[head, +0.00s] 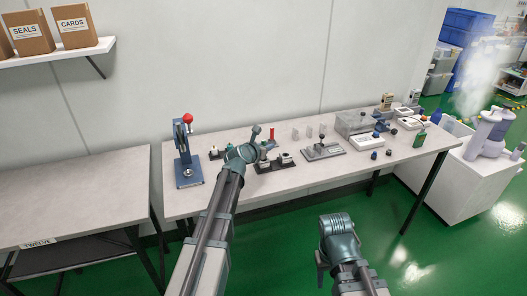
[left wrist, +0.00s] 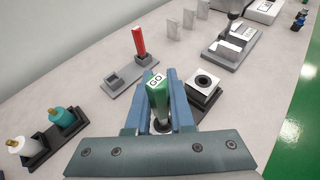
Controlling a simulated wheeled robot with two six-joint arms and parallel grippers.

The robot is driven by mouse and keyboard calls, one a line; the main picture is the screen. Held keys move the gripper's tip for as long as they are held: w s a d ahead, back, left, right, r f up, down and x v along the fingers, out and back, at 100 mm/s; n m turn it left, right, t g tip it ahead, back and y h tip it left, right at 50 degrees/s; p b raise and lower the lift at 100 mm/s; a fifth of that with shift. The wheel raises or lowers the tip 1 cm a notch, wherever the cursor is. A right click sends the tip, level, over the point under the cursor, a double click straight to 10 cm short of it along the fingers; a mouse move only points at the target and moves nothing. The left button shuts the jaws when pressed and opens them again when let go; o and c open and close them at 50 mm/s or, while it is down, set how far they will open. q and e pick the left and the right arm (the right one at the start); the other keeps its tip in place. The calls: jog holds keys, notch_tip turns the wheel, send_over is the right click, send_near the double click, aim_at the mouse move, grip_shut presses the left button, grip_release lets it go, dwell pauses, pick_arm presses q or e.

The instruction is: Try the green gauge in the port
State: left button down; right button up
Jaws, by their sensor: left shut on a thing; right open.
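My left gripper (head: 248,148) is over the left half of the long table. In the left wrist view its blue fingers (left wrist: 160,108) are shut on the green gauge (left wrist: 158,90), marked GO. The gauge's lower end is over a pale block with a dark ring, partly hidden by the fingers; I cannot tell whether it is inside. Beside it a pale block with a round dark port (left wrist: 203,82) sits on a black base. In the head view my gripper hides the green gauge. My right gripper (head: 322,262) is open and empty, in front of the table.
A red gauge (left wrist: 139,42) stands in a grey holder (left wrist: 117,78) with an empty square slot. A black tray (left wrist: 40,160) holds teal and white parts. A blue press (head: 185,155) stands at the table's left. A grey-based tester (head: 322,151) is to the right.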

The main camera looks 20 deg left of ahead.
pick_arm(q)
notch_tip(320, 180, up, 4)
jog(key=p, duration=0.4)
jog(key=shift+r, duration=0.1)
dwell(0.5)
jog(key=shift+s, duration=0.1)
